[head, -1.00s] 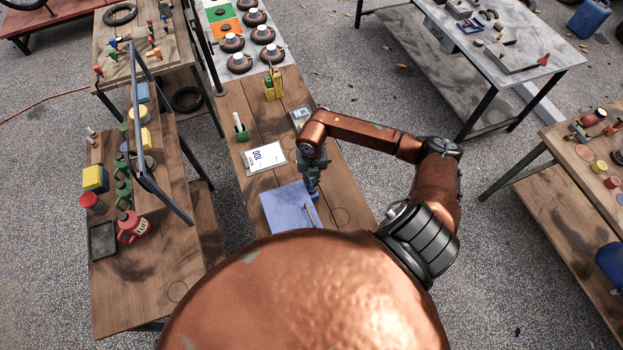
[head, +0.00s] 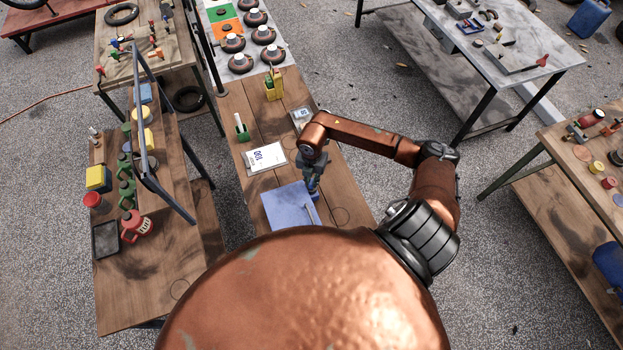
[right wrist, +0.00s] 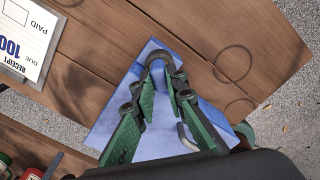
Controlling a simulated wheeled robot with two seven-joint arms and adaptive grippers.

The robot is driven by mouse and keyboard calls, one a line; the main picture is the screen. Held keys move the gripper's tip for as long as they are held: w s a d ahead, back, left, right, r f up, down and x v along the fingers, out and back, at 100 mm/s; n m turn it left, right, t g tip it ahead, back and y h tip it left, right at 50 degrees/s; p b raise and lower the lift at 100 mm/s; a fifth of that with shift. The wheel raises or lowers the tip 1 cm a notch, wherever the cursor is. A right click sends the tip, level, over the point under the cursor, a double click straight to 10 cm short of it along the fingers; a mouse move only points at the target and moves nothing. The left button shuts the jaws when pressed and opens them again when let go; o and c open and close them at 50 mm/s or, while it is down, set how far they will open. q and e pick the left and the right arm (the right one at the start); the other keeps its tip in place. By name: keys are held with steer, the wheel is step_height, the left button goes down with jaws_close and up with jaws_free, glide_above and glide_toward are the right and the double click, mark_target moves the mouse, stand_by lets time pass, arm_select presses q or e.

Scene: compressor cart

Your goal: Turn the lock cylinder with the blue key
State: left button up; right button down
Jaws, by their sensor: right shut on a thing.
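My right gripper (head: 313,188) is over the blue mat (head: 284,208) on the near end of the middle wooden bench. I cannot tell what this piece is. A small blue patch shows at the fingertips in the head view, too small to name as a key. A grey bent rod (right wrist: 186,137) shows beside the right finger. I cannot make out the lock cylinder. My left gripper is not in view.
A white receipt card (head: 265,158) lies beyond the mat, with a green-and-white holder (head: 241,127) and a yellow holder (head: 272,86) farther back. A side bench at left carries bottles and a red jug (head: 135,226). Bare wood lies right of the mat.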

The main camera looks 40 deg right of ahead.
stand_by(0.4)
steer(key=m+p, duration=0.1)
steer(key=m, duration=0.2)
steer(key=shift+m+p, duration=0.45)
steer(key=shift+m, duration=0.15)
steer(key=shift+m+p, duration=0.55)
steer(key=shift+m, duration=0.15)
steer(key=shift+m+p, duration=0.65)
steer(key=shift+m, duration=0.65)
